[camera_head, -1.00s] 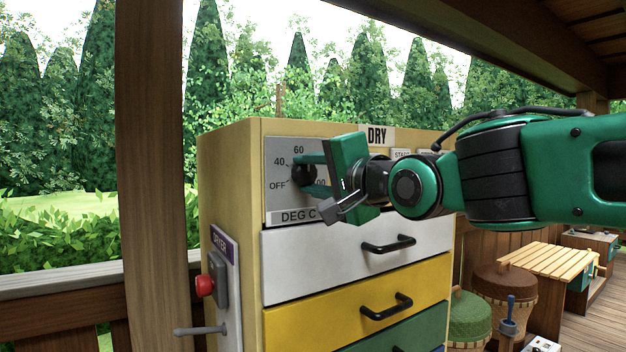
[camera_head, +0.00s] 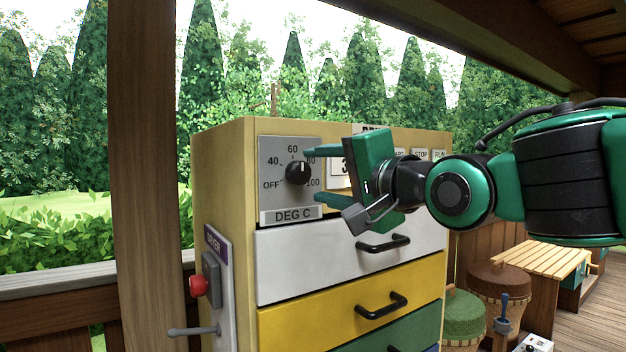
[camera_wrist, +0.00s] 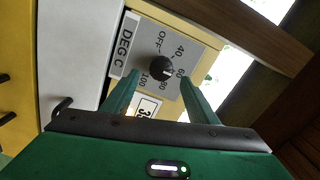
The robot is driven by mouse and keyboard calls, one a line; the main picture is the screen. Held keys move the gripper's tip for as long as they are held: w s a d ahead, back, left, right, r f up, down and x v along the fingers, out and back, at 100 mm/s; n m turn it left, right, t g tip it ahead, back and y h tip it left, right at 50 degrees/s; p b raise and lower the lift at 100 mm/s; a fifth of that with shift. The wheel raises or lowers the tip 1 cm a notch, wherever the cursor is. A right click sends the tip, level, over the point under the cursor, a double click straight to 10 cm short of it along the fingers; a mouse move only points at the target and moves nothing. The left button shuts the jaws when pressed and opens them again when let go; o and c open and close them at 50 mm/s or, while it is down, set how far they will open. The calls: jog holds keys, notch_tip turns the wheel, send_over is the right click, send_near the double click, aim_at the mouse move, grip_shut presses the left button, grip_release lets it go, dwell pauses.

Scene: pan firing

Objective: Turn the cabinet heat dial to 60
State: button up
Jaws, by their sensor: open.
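The black round heat dial (camera_head: 297,172) sits on a grey plate (camera_head: 270,203) marked OFF, 40, 60, 80, 100 and DEG C, at the cabinet's upper left. Its small light mark points up and slightly right, around 60 or between 60 and 80; the exact reading is hard to tell. The dial also shows in the wrist view (camera_wrist: 161,68), its mark towards the 60 side. My gripper (camera_head: 312,175) is open and empty, just off the dial's right side. In the wrist view, its green fingers (camera_wrist: 158,82) stand apart, the dial showing between and beyond them.
The wooden cabinet (camera_head: 215,180) has white, yellow and green drawers with black handles. A side panel with a red button (camera_head: 198,286) and a grey lever (camera_head: 193,331) is on its left. A wooden post (camera_head: 147,180) stands left.

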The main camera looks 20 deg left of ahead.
jog(key=shift+v, duration=2.6)
jog(key=shift+w, duration=0.1)
